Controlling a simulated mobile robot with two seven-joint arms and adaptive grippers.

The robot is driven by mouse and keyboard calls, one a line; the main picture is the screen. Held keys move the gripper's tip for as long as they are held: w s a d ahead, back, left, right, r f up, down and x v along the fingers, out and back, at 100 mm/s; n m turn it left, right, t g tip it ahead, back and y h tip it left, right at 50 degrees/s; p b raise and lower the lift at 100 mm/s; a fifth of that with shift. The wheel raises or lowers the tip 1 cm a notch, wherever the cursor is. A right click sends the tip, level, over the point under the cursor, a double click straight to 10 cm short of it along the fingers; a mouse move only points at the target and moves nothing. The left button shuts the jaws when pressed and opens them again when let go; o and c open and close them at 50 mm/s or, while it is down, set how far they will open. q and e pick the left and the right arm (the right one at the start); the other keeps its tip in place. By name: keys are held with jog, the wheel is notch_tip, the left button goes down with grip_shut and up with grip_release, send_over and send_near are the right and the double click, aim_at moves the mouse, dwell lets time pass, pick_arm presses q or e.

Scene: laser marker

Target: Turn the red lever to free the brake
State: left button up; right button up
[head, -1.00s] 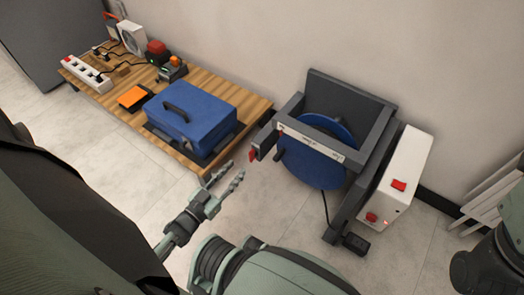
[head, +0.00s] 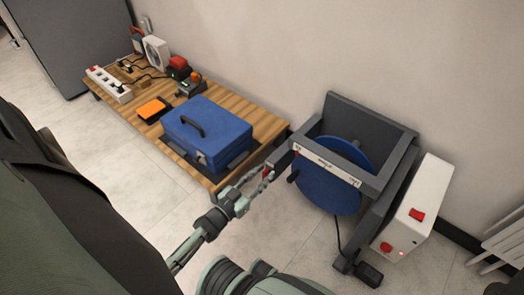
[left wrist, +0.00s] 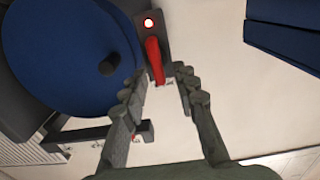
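The red lever (left wrist: 154,60) sits on a dark bracket with a round light-coloured pivot, beside the blue disc (left wrist: 70,50) in the left wrist view. In the head view the lever (head: 266,172) is small and partly hidden at the left end of the dark frame that holds the blue disc (head: 328,185). My left gripper (head: 258,183) is open right at the lever. In the left wrist view its fingertips (left wrist: 160,84) stand apart, with the lever's free end just ahead of the gap. Contact cannot be told. My right gripper is out of view.
A low wooden table (head: 262,150) to the left bears a blue case (head: 215,130), an orange-topped box (head: 153,109) and a power strip (head: 108,84). A white control box (head: 412,215) with red buttons is on the frame's right. A black pedal (head: 368,274) lies on the floor.

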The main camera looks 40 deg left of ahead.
pick_arm(q)
grip_shut()
